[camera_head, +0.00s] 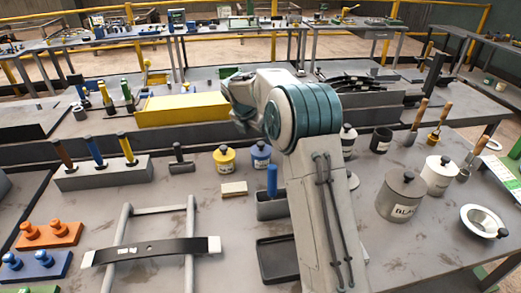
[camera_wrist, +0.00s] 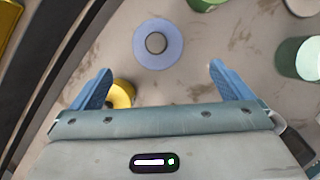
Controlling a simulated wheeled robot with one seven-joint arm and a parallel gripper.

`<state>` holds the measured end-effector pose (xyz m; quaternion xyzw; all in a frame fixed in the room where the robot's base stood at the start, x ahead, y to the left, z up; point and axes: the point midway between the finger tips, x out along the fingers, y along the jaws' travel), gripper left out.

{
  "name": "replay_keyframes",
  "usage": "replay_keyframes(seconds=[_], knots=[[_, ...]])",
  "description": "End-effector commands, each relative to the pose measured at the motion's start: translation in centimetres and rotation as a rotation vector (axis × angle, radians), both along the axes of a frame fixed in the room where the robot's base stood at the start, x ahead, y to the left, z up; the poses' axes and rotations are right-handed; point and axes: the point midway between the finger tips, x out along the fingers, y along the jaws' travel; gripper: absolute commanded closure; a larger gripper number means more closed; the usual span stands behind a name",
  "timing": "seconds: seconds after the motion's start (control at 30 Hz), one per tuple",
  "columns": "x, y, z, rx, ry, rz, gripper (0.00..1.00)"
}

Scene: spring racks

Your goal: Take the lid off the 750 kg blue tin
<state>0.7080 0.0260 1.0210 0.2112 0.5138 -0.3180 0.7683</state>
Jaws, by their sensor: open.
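The blue tin (camera_head: 260,155) stands upright on the grey table in the head view, beside a yellow tin (camera_head: 224,160). Its label is too small to read. In the wrist view, the blue tin (camera_wrist: 142,56) is seen from above, with its lid on and a dark round knob (camera_wrist: 156,43) in the middle. My gripper (camera_wrist: 160,68) is open and empty, its two blue fingers spread wide. The knob lies beyond the fingertips, roughly centred between them. The yellow tin (camera_wrist: 122,94) shows beside the left finger. My arm hides the fingers in the head view.
Green tins (camera_wrist: 300,58) stand to the right in the wrist view. A blue-handled tool stands in a grey block (camera_head: 272,207) in front of the tins. A yellow box (camera_head: 183,109) lies behind. A large grey pot (camera_head: 401,198) is at right.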

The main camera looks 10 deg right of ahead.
Motion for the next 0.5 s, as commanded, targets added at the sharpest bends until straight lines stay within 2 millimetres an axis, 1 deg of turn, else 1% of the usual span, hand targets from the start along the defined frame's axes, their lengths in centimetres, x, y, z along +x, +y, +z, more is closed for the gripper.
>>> replay_keyframes(seconds=[0.03,0.13,0.37,0.5], knots=[[0.2,-0.3,-1.0,-0.001,0.003,-0.001,0.01],[0.7,-0.7,-2.3,0.001,0.002,-0.001,0.01],[1.2,-1.1,-3.7,0.002,0.001,-0.002,0.01],[2.0,-1.6,-5.2,0.001,0.002,-0.002,0.01]])
